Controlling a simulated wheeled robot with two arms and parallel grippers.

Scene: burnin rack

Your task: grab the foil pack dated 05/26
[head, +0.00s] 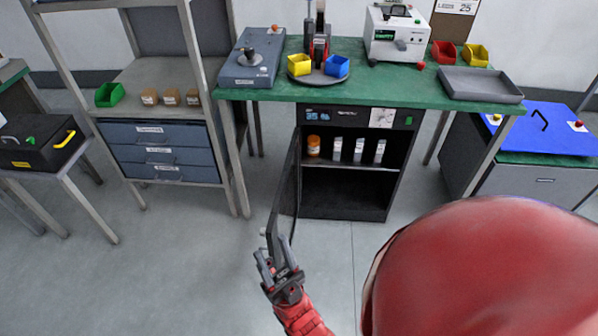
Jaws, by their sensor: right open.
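Three slim whitish packs (359,150) stand upright in a row on the upper shelf of an open black cabinet (345,214) under the green bench. They have dark labels or prints, but no date can be read, so I cannot tell which one is 05/26. An orange jar (313,146) stands to their left on the same shelf. The cabinet door (287,190) is swung open toward me on the left. My right gripper (273,252) is open and empty at the door's near edge, well short of the shelf. Whether it touches the door is unclear. My left gripper is out of view.
The green bench (400,92) above holds a turntable with yellow and blue bins, a white instrument (398,35) and a grey tray (480,84). A drawer rack (165,150) stands left. The floor before the cabinet is clear; its lower compartment looks empty.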

